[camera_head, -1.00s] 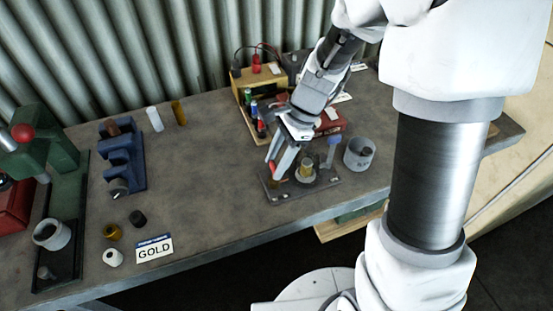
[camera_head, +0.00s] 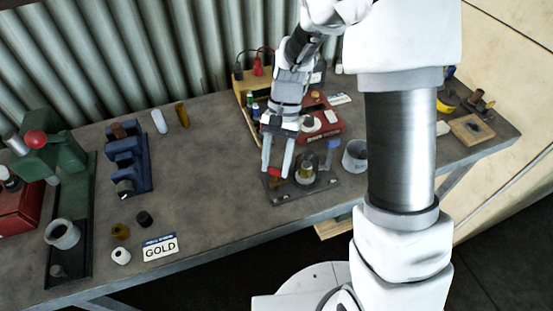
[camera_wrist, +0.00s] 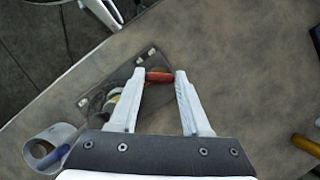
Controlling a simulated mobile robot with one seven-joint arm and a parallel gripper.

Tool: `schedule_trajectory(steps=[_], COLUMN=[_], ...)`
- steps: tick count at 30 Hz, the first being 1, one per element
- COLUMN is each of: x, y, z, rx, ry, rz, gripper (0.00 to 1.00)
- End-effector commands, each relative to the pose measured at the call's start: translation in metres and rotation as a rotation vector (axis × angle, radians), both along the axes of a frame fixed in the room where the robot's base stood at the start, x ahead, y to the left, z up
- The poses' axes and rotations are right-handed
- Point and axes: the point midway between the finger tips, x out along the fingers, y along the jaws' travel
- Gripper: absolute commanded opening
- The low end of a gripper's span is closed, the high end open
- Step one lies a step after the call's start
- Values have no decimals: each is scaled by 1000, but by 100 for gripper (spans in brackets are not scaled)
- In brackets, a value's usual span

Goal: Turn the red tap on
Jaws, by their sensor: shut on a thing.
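The red tap handle (camera_wrist: 158,76) lies between my fingertips in the wrist view, with a finger against each end. In the head view its red part (camera_head: 275,172) shows low between the fingers. My gripper (camera_head: 276,173) is shut on it, pointing down over the bench. The handle sits at the left of a brass-coloured fitting (camera_head: 305,172) on a dark base plate (camera_head: 320,188). In the wrist view the fitting is partly hidden by my left finger. I cannot tell how far the tap is turned.
A grey cup (camera_head: 354,158) stands right of the plate. A red box (camera_head: 326,122) and a wooden rack (camera_head: 262,88) are behind my gripper. Bare bench lies left of the plate.

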Motion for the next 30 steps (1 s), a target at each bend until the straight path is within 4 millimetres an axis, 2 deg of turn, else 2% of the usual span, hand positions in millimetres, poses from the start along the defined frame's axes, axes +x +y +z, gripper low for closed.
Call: schedule_trajectory(steps=[15,21,30], x=[1,0,0], y=[4,4,5], z=[1,0,0], rx=[1,0,0], ry=[0,-1,-1], rz=[465,593,693], gripper=[0,0,0])
